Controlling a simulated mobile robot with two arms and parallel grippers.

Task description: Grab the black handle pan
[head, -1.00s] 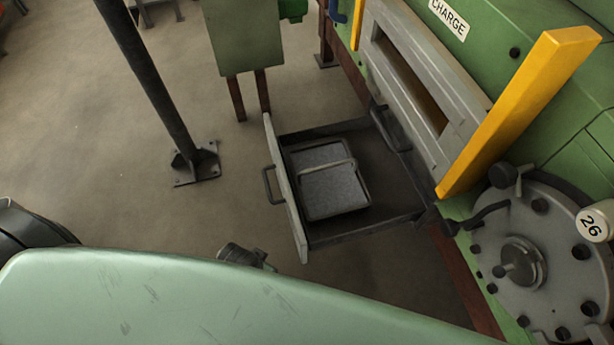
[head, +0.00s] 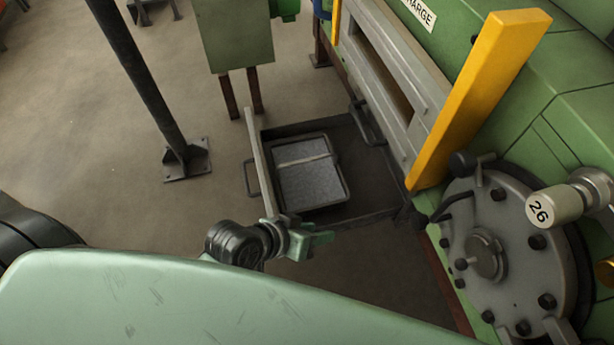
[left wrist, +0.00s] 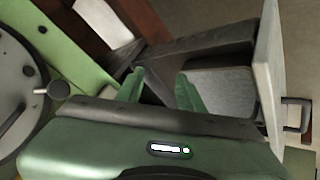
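A square dark-rimmed pan (head: 311,184) with a grey speckled inside sits in an open drawer (head: 352,141). A thin bar-like handle (head: 302,160) crosses the pan; in this light it looks pale grey. My left gripper (head: 312,242) is at the drawer's near end, short of the pan. In the left wrist view my left gripper (left wrist: 160,88) has its two green fingers apart with nothing held between them. The pan (left wrist: 222,92) shows just beyond the right finger, which hides part of its edge. My right gripper is in neither current view.
The drawer's pale front panel (head: 262,165) stands upright left of the pan, with a dark pull (head: 250,178) outside. The green furnace body (head: 560,110), a yellow post (head: 478,100) and a round hatch (head: 490,260) lie right. A black pole (head: 140,80) stands left on open floor.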

